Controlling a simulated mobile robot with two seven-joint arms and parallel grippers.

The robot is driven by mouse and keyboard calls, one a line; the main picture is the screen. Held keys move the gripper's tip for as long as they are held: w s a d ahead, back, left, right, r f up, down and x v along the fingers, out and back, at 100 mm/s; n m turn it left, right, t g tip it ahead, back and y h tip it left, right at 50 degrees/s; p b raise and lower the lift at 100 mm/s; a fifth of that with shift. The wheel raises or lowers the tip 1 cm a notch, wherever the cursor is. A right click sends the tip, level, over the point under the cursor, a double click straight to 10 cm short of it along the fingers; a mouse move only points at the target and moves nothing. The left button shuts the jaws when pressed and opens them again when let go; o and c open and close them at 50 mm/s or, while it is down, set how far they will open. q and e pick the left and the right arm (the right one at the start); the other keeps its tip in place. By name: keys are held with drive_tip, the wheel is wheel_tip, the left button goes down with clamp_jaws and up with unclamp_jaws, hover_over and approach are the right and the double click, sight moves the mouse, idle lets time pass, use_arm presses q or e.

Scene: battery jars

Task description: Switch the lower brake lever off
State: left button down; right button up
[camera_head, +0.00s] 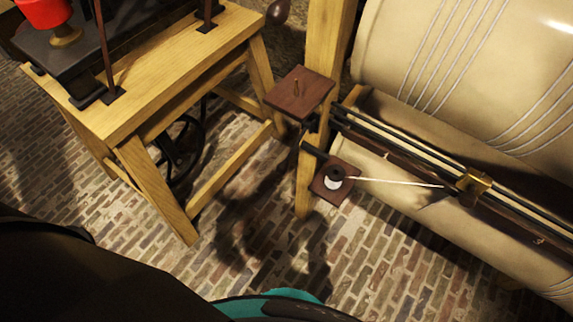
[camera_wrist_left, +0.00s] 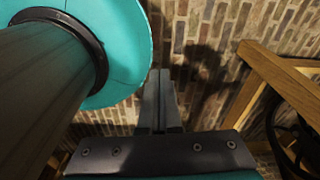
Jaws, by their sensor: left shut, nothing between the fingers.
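In the head view an upper dark-red square plate (camera_head: 298,92) with a thin brass pin sits on a wooden post (camera_head: 325,60). Below it a lower dark-red plate (camera_head: 330,193) carries a white spool with a dark top (camera_head: 334,180). A dark rod end (camera_head: 313,150) sticks out beside the post between the plates. I cannot tell for certain which part is the lower brake lever. My left gripper (camera_wrist_left: 160,74) shows in the left wrist view, fingers together and empty, above the brick floor; it is apart from the machine. My right gripper is not in view.
Brick floor (camera_head: 290,240) between is clear.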

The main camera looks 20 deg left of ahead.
use_arm(q)
drive_tip(key=w+d+m+t+h+b, duration=0.2)
drive_tip(key=w+m+t+b, duration=0.9)
drive_tip(key=w, duration=1)
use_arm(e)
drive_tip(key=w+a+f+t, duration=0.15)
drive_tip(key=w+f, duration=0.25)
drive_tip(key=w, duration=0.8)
use_arm(q)
drive_tip(key=w+d+r+m+t+h+b, duration=0.1)
drive_tip(key=w+r+m+t+h+b, duration=0.2)
drive_tip(key=m, duration=0.9)
drive_tip(key=w+d+r+m+t+h+b, duration=0.2)
drive_tip(key=w+r+m+h+b, duration=0.3)
drive_tip(key=r+m+b, duration=0.4)
drive_tip(key=shift+w+d+r+m+t, duration=0.15)
drive_tip(key=shift+w+r+m+t, duration=0.5)
drive_tip(key=shift+m, duration=0.75)
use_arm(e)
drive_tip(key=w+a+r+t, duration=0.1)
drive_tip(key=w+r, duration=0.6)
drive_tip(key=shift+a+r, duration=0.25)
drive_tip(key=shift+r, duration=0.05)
use_arm(q)
drive_tip(key=shift+s+f, duration=0.1)
drive_tip(key=shift+f, duration=0.1)
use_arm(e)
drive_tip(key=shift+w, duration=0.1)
